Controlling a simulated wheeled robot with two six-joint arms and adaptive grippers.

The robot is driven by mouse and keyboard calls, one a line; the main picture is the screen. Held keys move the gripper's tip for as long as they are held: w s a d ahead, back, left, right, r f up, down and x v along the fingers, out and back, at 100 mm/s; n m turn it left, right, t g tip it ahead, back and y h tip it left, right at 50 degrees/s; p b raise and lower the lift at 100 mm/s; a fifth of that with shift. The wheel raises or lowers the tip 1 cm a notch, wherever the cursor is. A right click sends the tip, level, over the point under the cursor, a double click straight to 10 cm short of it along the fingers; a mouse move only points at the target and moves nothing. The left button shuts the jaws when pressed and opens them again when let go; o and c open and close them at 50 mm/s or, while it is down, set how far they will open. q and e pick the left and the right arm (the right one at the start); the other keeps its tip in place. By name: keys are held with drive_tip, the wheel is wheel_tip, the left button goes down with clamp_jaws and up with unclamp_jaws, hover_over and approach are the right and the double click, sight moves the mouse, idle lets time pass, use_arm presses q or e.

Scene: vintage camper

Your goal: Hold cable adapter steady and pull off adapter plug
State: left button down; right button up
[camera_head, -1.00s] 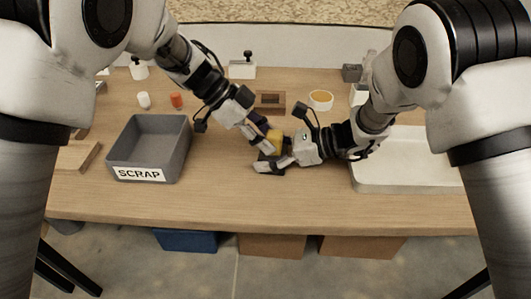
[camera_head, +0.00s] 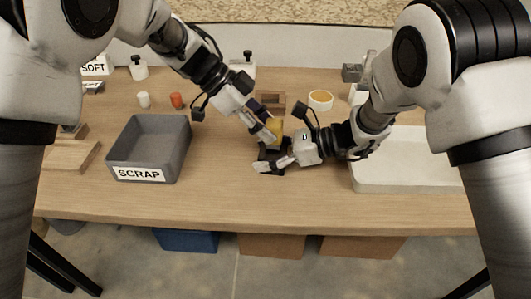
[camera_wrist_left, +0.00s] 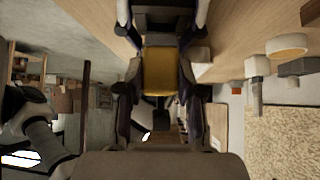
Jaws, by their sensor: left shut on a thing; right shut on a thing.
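A yellow block-like piece (camera_head: 276,127), seemingly the adapter plug, is between the fingers of my left gripper (camera_head: 270,131), which is shut on it. It also shows in the left wrist view (camera_wrist_left: 158,68) between both fingers. Just below it is a dark piece (camera_head: 270,151), seemingly the cable adapter, at my right gripper (camera_head: 264,160). My right gripper is shut on it from the right, low over the table. The fingers hide much of both pieces, and I cannot tell whether they still touch.
A grey SCRAP bin (camera_head: 190,150) stands left on the table (camera_head: 220,205). A pale tray (camera_head: 405,188) is at the right. A brown wooden block (camera_head: 272,97) and a round orange-topped dish (camera_head: 320,100) stand behind the grippers. The front middle is clear.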

sight(278, 122)
drive_tip(key=shift+s+f, duration=0.1)
drive_tip(key=shift+f, duration=0.1)
use_arm(q)
drive_tip(key=shift+r, duration=1.95)
use_arm(e)
drive_tip(key=o, duration=1.5)
drive_tip(key=shift+c, duration=0.2)
use_arm(q)
drive_tip(key=shift+w, duration=0.1)
use_arm(e)
drive_tip(key=shift+r, duration=0.1)
drive_tip(key=shift+d+r, duration=0.1)
drive_tip(key=shift+d, duration=0.1)
use_arm(q)
drive_tip(key=shift+d, duration=0.1)
use_arm(e)
drive_tip(key=v, duration=1)
drive_tip(key=shift+d, duration=0.35)
drive_tip(key=shift+d+r, duration=0.15)
drive_tip(key=shift+d, duration=0.25)
